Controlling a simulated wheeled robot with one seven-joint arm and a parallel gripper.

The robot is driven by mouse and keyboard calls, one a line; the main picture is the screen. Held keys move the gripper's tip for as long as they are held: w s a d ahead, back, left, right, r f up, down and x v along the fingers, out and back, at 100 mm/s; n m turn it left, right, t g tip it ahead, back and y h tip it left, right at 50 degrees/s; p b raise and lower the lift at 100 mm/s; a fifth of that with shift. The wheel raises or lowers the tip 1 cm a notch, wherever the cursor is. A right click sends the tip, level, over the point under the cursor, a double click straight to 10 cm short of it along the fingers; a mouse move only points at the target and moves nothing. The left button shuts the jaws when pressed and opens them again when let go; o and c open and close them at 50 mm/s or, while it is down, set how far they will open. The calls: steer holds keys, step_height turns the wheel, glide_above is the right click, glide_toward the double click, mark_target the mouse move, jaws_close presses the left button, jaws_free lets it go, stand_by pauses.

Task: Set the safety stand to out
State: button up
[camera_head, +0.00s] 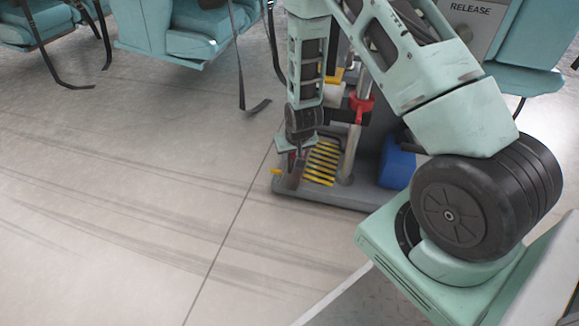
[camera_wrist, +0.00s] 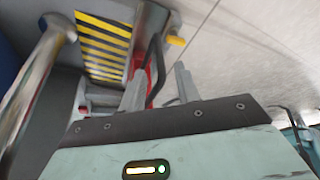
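A grey base (camera_head: 335,199) on the floor carries a yellow-and-black striped plate (camera_head: 322,162) and an upright metal post (camera_head: 353,140) with a red collar (camera_head: 362,104). I cannot tell which part is the safety stand itself. My gripper (camera_head: 294,168) points down at the left end of the base, beside the striped plate. In the wrist view, its two grey fingers (camera_wrist: 161,70) stand apart. A dark bar (camera_wrist: 155,55) and a red part (camera_wrist: 151,82) show between or just beyond them; contact is unclear. The striped plate (camera_wrist: 103,47) and post (camera_wrist: 30,88) also show there.
A yellow tip (camera_head: 276,171) sticks out at the base's left edge. A blue block (camera_head: 397,165) sits at its right. Teal seats (camera_head: 185,30) with hanging black straps (camera_head: 241,80) are behind. A RELEASE panel (camera_head: 470,22) is at upper right. Floor to the left is clear.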

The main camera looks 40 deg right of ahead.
mark_target(290, 158)
steer(key=b+x, duration=0.2)
steer(key=x, duration=0.3)
steer(key=shift+w+f, duration=0.15)
steer(key=shift+f, duration=0.15)
jaws_close()
